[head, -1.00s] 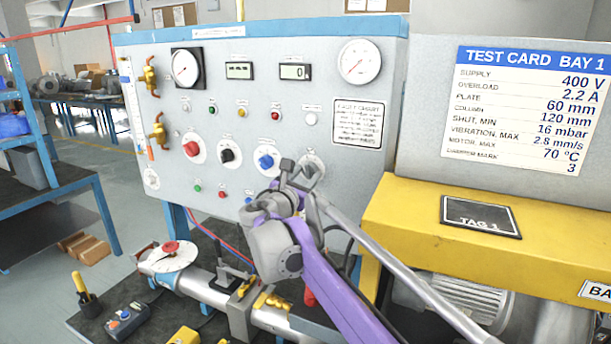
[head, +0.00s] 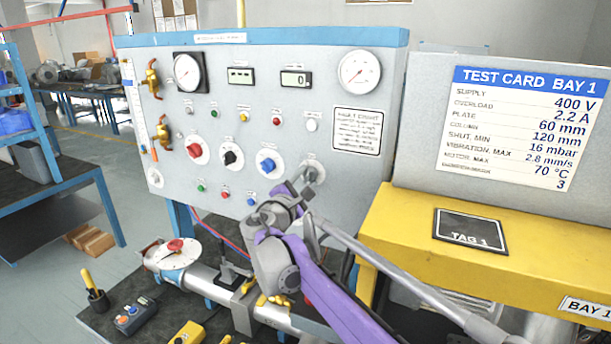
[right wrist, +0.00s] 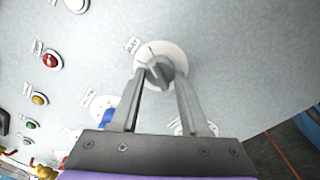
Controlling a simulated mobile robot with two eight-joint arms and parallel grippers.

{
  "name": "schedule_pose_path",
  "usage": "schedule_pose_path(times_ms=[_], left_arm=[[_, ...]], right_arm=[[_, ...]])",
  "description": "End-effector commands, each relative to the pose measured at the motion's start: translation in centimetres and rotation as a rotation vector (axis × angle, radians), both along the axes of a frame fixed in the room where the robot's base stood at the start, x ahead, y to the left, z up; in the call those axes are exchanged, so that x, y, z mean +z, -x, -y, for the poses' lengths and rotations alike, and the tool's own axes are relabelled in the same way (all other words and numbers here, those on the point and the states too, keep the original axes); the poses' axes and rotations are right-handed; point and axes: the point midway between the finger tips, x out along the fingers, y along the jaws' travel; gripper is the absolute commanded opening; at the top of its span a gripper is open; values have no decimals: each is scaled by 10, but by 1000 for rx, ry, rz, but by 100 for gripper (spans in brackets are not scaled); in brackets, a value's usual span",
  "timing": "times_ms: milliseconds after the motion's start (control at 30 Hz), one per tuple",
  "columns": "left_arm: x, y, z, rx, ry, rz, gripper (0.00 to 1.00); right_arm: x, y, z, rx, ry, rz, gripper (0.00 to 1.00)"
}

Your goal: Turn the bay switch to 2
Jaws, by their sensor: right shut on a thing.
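A row of red (head: 197,151), black (head: 230,157), blue (head: 267,162) and grey (head: 312,172) rotary knobs sits on the light grey panel (head: 300,125). My right gripper (head: 303,184) is at the grey knob, the rightmost one. In the right wrist view my right gripper's fingers (right wrist: 161,80) close on the two sides of the grey knob (right wrist: 157,68), on its round white plate (right wrist: 172,50). Its pointer setting is not readable. My left gripper is out of view.
Gauges (head: 360,71), small displays and pushbuttons (head: 225,193) surround the knobs. A test card (head: 522,125) for bay 1 is on the right, above a yellow frame (head: 480,205) with a black TAG 1 plate (head: 470,231). Pipework with a red-handled valve (head: 175,246) lies below.

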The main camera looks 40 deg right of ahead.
Motion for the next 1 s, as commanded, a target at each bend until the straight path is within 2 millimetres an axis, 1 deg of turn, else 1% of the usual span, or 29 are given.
schedule_pose_path(times_ms=[33,200,700,733,800,900,1000], left_arm=[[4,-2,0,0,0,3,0],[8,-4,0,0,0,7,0],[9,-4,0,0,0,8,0],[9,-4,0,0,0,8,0],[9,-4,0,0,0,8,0],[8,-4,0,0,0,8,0],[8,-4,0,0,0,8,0]], right_arm=[[2,-1,0,1,-8,20,0],[1,-1,0,1,-29,60,0],[0,-1,0,1,-39,77,0],[0,-1,0,1,-39,77,47],[0,-1,0,1,-39,77,60],[0,-1,0,0,-39,76,75],[0,-1,0,0,-39,76,75]])
